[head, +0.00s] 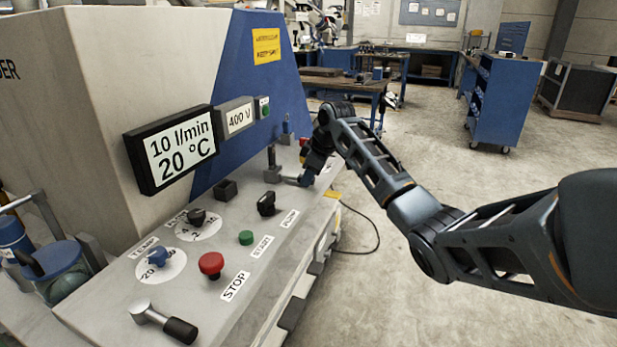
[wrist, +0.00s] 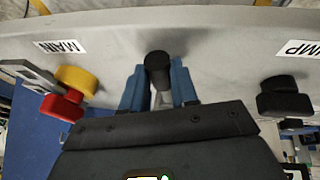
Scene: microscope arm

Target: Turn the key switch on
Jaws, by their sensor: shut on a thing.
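My gripper (wrist: 159,80) has its two blue fingers on either side of a black cylindrical handle (wrist: 158,68) with a pale stem, and is shut on it. I cannot tell from its shape whether this handle is the key switch; no key outline or label for it shows. In the head view my gripper (head: 297,180) is low at the far end of the sloping grey panel (head: 205,250), where the fingertips are small and what they hold is mostly hidden. An upright dark lever (head: 271,157) on a grey block stands just left of them.
In the wrist view a red-and-yellow switch (wrist: 70,92) by the MAIN label is left of my gripper, and a black rotary knob (wrist: 284,98) by the PUMP label is right. A red stop button (head: 211,265) and green start button (head: 246,238) are nearer along the panel.

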